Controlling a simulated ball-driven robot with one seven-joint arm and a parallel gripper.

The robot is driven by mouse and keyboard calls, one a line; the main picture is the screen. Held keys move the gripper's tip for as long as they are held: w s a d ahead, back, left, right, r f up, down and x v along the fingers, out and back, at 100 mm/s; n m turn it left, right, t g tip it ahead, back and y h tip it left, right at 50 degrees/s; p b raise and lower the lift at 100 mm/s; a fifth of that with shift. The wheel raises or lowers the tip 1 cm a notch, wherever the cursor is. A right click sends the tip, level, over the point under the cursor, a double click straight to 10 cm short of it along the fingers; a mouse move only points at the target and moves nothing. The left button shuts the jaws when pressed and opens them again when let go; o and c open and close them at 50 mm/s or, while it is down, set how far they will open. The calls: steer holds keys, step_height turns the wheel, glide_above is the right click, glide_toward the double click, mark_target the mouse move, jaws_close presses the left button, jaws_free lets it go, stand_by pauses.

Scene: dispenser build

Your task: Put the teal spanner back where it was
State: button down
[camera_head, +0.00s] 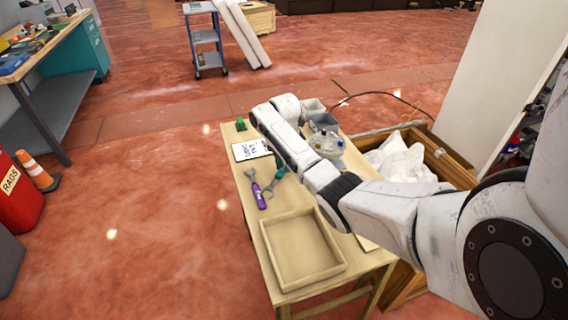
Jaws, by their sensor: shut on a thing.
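The teal spanner (273,181) is over the near part of the wooden table (259,231), its grey open jaw toward the lower left and its teal handle running up under my arm. My gripper (279,161) is mostly hidden behind my arm; a dark part shows at the handle's upper end, shut on the spanner. Whether the spanner touches the table is hard to tell. A purple-handled spanner (259,195) lies just left of it. The place where the teal spanner was is not clear from this view.
A shallow wooden tray (336,267) fills the table's near end. A clipboard (250,150) and a small green object (240,124) lie farther back. Grey bins (323,121) and a clear domed item (327,145) stand on the right. A wooden crate with white bags (400,160) adjoins the table.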

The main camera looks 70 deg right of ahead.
steer(key=shift+f, duration=0.5)
steer(key=c, duration=0.9)
jaws_free()
steer(key=shift+c, duration=0.2)
step_height(320, 180, up, 13)
steer(key=p, duration=0.1)
steer(key=shift+r, duration=0.15)
